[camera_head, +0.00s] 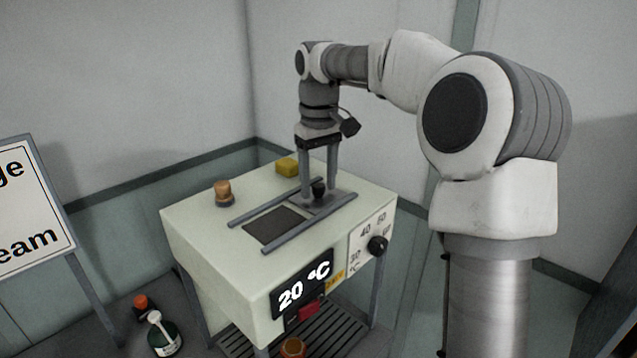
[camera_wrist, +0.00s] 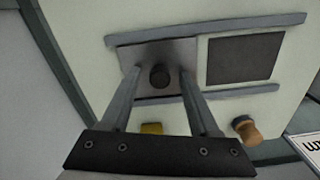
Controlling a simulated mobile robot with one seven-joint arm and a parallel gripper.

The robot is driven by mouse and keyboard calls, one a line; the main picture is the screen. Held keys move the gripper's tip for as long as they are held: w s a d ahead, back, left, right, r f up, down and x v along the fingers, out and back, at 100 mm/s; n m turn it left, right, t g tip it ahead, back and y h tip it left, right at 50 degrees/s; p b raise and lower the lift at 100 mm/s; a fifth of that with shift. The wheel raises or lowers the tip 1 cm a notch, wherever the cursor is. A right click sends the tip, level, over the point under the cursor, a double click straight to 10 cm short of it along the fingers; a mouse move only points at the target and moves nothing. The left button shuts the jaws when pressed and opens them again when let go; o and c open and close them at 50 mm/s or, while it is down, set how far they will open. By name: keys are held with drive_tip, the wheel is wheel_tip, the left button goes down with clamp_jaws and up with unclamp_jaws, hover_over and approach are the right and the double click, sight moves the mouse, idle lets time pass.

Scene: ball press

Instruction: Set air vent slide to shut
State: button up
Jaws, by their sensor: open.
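The air vent slide (camera_head: 337,202) is a grey metal plate with a black knob (camera_head: 319,187), set between two rails on top of a pale cabinet. It covers the right part of the track in the head view. The dark square vent opening (camera_head: 274,226) lies uncovered to its left. In the wrist view, the slide (camera_wrist: 184,49) is left of the opening (camera_wrist: 245,58). My gripper (camera_head: 319,190) points down with its fingers apart, one on each side of the knob (camera_wrist: 159,76). Gaps show between knob and fingers in the wrist view.
A yellow block (camera_head: 287,166) and a brown knob (camera_head: 224,192) stand on the cabinet top. The front has a 20 °C display (camera_head: 303,287), a red part (camera_head: 310,312) and a black dial (camera_head: 377,245). A bottle (camera_head: 163,336) and a sign (camera_head: 30,215) are at left.

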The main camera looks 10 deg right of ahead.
drive_tip(key=shift+f, duration=0.1)
clamp_jaws()
idle(0.3)
idle(1.1)
